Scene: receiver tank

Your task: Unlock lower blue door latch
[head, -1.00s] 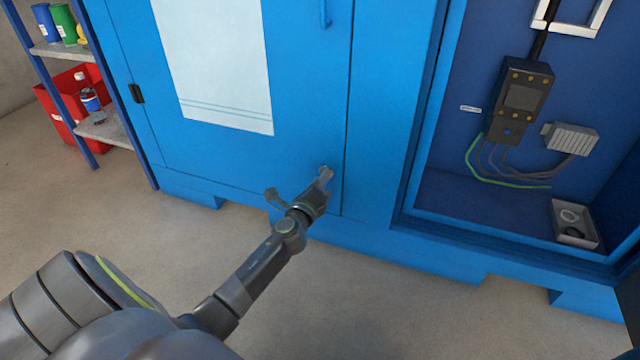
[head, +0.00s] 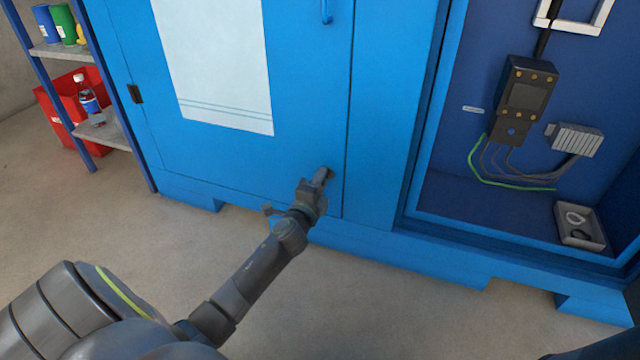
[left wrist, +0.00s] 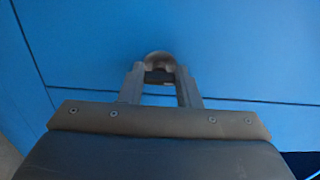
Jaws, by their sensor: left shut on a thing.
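The blue door (head: 230,160) is closed flush in the cabinet front, with a white sheet on it. The small dark lower latch (head: 330,172) sits near the door's lower right edge; it also shows in the left wrist view as a rounded knob (left wrist: 159,60). My left gripper (head: 321,178) is at the latch. In the left wrist view its two fingers (left wrist: 159,76) are on either side of the latch's dark part and are shut on it. The fingers partly hide the latch in the head view. My right gripper is not in view.
An open bay to the right holds a black electrical box (head: 526,95), wires and a grey tray (head: 579,226). A shelf (head: 112,130) with cans and a bottle stands at the left, beside a red bin (head: 62,112). The floor in front is clear.

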